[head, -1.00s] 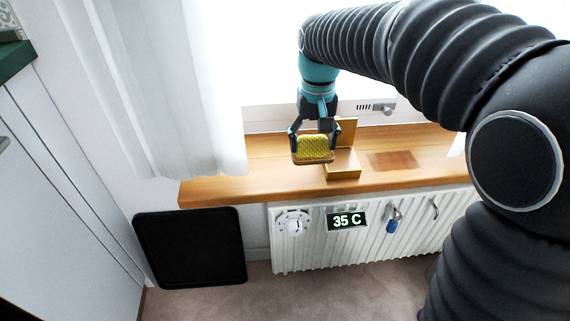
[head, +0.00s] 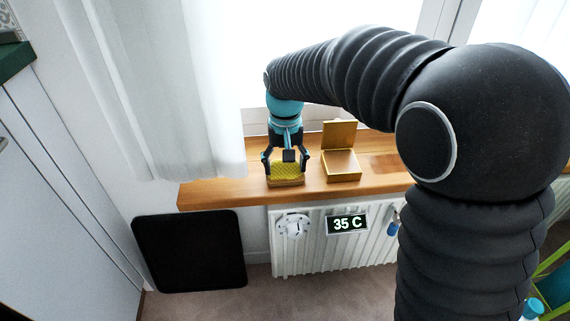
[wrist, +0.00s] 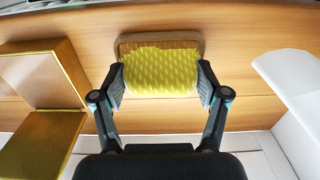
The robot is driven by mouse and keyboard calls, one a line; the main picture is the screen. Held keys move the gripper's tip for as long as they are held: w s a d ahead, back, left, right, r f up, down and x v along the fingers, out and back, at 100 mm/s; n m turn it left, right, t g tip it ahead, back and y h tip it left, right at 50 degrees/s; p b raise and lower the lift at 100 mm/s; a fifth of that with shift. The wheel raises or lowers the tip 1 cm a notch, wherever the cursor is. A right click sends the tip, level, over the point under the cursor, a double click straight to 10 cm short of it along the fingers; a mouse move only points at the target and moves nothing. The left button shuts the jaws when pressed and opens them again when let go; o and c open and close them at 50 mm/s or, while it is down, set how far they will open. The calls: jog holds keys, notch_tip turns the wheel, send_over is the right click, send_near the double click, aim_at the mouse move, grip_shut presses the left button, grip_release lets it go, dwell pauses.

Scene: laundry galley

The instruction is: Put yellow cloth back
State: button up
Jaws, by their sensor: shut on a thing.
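The yellow cloth (head: 286,169) is a folded, textured bundle between the fingers of my gripper (head: 286,162). It also shows in the wrist view (wrist: 160,72), with a finger pressed on each side. My gripper (wrist: 161,88) is shut on it. A shallow wooden tray (head: 287,183) with a raised rim lies directly under the cloth on the window sill. In the wrist view the tray's far rim (wrist: 160,38) shows beyond the cloth. I cannot tell whether the cloth touches the tray.
A gold box (head: 341,167) with its lid raised stands on the wooden sill (head: 225,190), right of my gripper. A white curtain (head: 150,90) hangs at the left. Below are a radiator (head: 340,250) with a 35 C display (head: 347,223) and a black panel (head: 190,250).

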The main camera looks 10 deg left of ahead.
jog(key=shift+f, duration=0.1)
jog(key=o, duration=1.8)
jog(key=shift+c, duration=0.2)
notch_tip(320, 180, up, 12)
jog(key=p, duration=0.2)
jog(key=s+d+r+m+t, duration=0.1)
jog(key=s+d, duration=0.3)
jog(key=d, duration=0.4)
jog(key=s+d+r+m+t, duration=0.1)
jog(key=s+d+r, duration=0.15)
jog(key=d, duration=0.55)
jog(key=s+d+f+m+t, duration=0.1)
jog(key=s+d+f+t, duration=0.2)
jog(key=s+d+f, duration=0.3)
jog(key=s+d, duration=0.5)
jog(key=s, duration=0.2)
jog(key=shift+s+f+m+t, duration=0.25)
jog(key=shift+f+m+t, duration=0.05)
